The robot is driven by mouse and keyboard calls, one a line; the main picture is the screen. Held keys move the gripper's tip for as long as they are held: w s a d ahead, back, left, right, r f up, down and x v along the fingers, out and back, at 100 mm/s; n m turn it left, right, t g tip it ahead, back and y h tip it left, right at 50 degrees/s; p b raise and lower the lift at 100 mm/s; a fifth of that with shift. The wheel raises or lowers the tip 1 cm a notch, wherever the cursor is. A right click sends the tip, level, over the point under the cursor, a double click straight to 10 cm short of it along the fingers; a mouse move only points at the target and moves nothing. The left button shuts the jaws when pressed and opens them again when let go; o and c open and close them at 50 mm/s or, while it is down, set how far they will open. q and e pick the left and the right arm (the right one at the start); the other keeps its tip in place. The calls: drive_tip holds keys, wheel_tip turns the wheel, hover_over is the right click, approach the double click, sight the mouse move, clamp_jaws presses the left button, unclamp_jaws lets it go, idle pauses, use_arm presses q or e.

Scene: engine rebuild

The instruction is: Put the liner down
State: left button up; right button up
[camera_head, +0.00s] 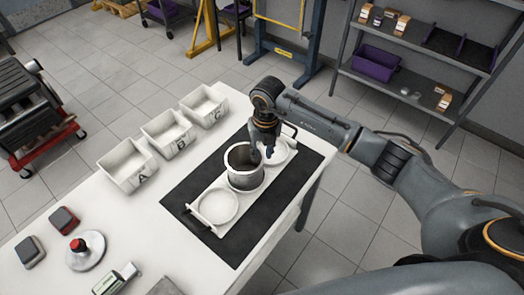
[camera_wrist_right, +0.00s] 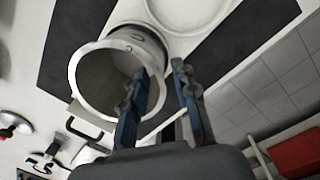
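The liner (camera_head: 243,178) is a grey, hollow cylinder with a pale rim. It stands upright at the middle of a white tray, between two round recesses; its base contact is hard to make out. In the right wrist view the liner (camera_wrist_right: 150,42) shows its open mouth. My right gripper (camera_head: 262,153) is at the liner's right rim, pointing down. In the wrist view its fingers (camera_wrist_right: 160,66) are apart, one over the mouth and one outside the wall, with a visible gap between them. My left gripper is not in view.
The white tray (camera_head: 197,217) lies on a black mat (camera_head: 182,190) on the white table (camera_head: 62,200). Labelled white bins (camera_head: 127,165) line the far left edge. Small parts, including a disc with a red knob (camera_head: 84,252), lie at the left front. A shelf (camera_head: 400,80) stands behind.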

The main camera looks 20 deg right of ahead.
wheel_tip(320, 180, up, 12)
drive_tip(key=b, duration=0.3)
drive_tip(key=shift+s+d+b, duration=0.2)
drive_tip(key=shift+d+b, duration=0.1)
